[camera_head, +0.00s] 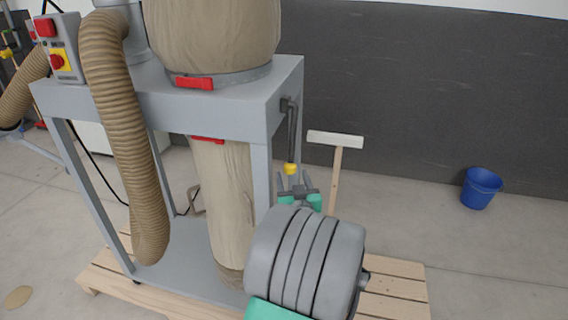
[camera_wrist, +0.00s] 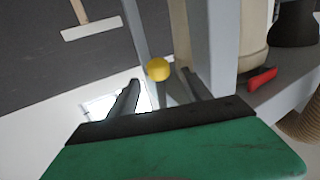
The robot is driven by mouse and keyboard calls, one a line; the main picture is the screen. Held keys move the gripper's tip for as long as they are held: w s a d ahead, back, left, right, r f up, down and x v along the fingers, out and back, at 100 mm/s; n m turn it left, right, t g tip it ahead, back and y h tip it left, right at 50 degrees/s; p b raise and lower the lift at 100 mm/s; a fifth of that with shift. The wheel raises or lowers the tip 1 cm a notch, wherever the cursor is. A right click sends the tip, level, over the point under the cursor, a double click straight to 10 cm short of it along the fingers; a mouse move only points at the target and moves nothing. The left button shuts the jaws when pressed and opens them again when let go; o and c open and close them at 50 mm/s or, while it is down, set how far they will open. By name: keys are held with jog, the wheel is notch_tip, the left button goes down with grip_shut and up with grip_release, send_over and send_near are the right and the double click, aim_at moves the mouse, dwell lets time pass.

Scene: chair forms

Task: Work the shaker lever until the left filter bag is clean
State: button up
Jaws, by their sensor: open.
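The shaker lever (camera_head: 292,135) is a dark bar hanging from the right side of the grey machine frame, with a yellow knob (camera_head: 290,168) at its lower end. My gripper (camera_head: 296,181) is open just below the knob. In the wrist view the knob (camera_wrist: 158,69) shows between the fingertips of my gripper (camera_wrist: 160,85), with nothing gripped; I cannot tell whether they touch it. A beige upper filter bag (camera_head: 213,35) with a red clasp is cut off by the top edge. A beige lower bag (camera_head: 225,190) hangs beneath the frame. How clean the bags are is unclear.
The grey frame (camera_head: 180,105) stands on a wooden pallet (camera_head: 395,285), its near leg close to my gripper. A ribbed hose (camera_head: 120,120) hangs at the left. A wooden-handled scraper or broom (camera_head: 336,165) stands behind. A blue bucket (camera_head: 480,188) stands on open floor at right.

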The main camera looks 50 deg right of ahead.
aim_at(291, 170)
jog(key=p+x, duration=0.1)
jog(key=x, duration=0.5)
jog(key=shift+s+f, duration=0.1)
jog(key=shift+s, duration=0.05)
jog(key=shift+c, duration=0.5)
grip_shut()
jog(key=shift+p, duration=0.3)
dwell(0.3)
